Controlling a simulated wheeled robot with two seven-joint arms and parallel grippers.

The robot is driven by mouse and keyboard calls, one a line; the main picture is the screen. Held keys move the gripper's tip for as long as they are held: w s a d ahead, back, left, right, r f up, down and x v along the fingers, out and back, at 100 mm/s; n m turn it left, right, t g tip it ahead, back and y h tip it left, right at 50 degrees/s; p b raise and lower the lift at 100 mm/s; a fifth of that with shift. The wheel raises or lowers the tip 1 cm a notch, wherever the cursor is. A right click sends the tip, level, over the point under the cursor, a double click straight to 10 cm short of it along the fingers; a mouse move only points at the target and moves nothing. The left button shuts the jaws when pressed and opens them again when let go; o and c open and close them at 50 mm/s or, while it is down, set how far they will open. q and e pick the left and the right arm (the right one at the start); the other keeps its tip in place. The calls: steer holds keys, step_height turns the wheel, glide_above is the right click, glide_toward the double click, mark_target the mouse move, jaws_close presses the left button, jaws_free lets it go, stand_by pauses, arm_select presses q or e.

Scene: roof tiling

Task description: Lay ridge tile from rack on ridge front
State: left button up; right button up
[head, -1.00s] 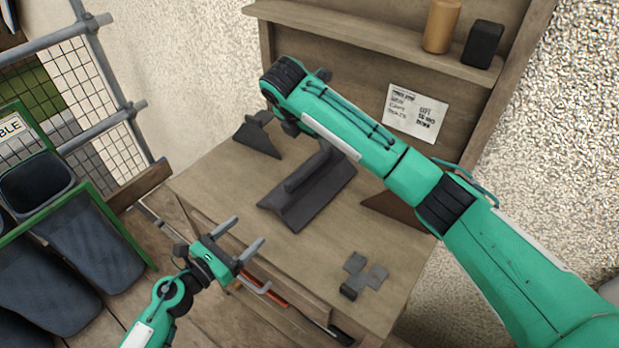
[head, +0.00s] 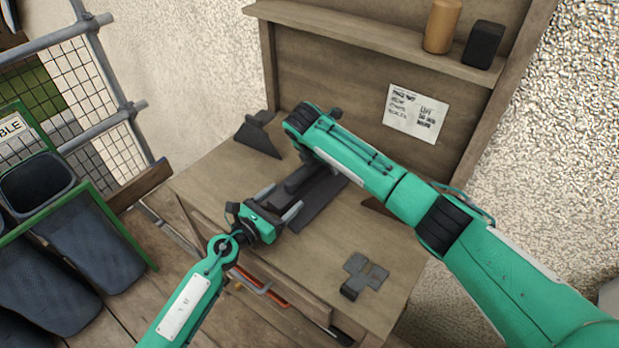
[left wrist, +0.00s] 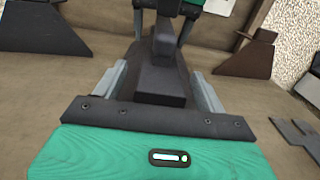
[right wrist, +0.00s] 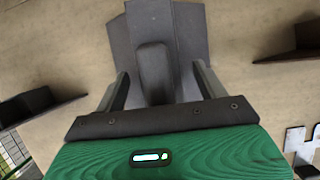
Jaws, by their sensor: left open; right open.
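A dark grey ridge-shaped tile (head: 325,205) with sloping sides and a raised rounded bar along its top lies on the wooden bench. My left gripper (head: 280,203) is open at its near end. In the left wrist view the tile's bar (left wrist: 160,85) lies between the fingers, with no clear contact. My right gripper (left wrist: 164,24) is open over the other end, mostly hidden by its own arm in the head view. In the right wrist view the bar (right wrist: 153,75) lies between its spread fingers. I cannot make out a separate rack or ridge front.
A dark wedge-shaped piece (head: 260,137) stands left of the tile; a brown one (head: 376,206) is partly hidden at right. Small grey flat pieces (head: 362,275) lie on the bench (head: 215,185) near its front. A green-framed stand (head: 125,235) with dark bins is at left.

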arm_select(q)
jaws_close()
arm_select(e)
jaws_close()
steer(key=shift+f, duration=0.1)
arm_select(q)
steer(key=shift+w+r, duration=0.1)
steer(key=shift+r, duration=0.05)
